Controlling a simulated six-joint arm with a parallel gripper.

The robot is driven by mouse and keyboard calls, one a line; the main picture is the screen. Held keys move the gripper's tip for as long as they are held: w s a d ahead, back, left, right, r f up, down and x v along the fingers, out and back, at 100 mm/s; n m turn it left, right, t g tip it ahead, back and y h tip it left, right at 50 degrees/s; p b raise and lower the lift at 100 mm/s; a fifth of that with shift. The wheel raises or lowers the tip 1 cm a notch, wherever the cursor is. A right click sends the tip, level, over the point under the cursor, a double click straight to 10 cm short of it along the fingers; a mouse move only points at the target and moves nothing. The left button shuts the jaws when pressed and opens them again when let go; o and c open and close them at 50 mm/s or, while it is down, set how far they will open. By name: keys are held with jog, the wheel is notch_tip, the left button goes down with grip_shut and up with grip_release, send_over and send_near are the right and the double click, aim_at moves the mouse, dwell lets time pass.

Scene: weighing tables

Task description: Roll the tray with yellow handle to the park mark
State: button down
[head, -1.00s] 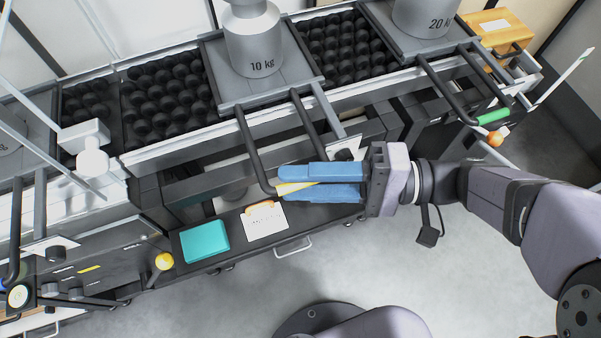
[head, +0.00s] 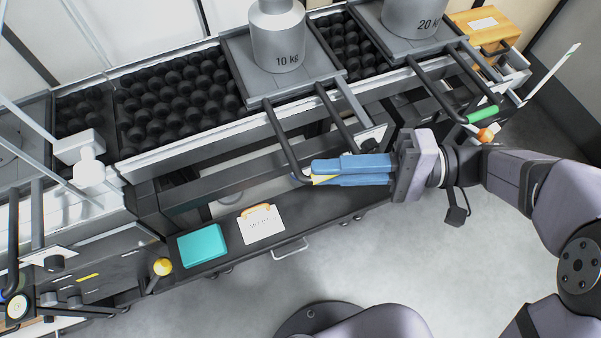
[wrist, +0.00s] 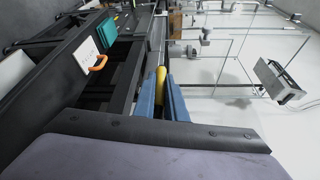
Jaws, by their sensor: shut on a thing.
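The tray (head: 262,88) bears a grey 10 kg weight (head: 278,48) and sits on the black roller track. Its dark bar handle reaches forward and down to a yellow grip (head: 320,180), mostly hidden by my fingers. My gripper (head: 316,173) comes from the right, its blue fingers shut on the yellow grip. In the wrist view the yellow handle (wrist: 160,76) shows between the two fingers. I cannot make out a park mark in either view.
A second tray with a 20 kg weight (head: 411,18) and a green handle (head: 482,114) stands to the right, with a short roller gap between. Bare rollers (head: 175,95) lie to the left. A teal box (head: 203,245) and a white card (head: 262,226) lie on the lower shelf.

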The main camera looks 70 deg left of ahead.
jog(key=w+p, duration=0.1)
jog(key=w, duration=0.7)
jog(key=shift+w, duration=0.35)
jog(key=c, duration=1.8)
grip_release()
jog(key=p+v, duration=0.1)
jog(key=v, duration=0.6)
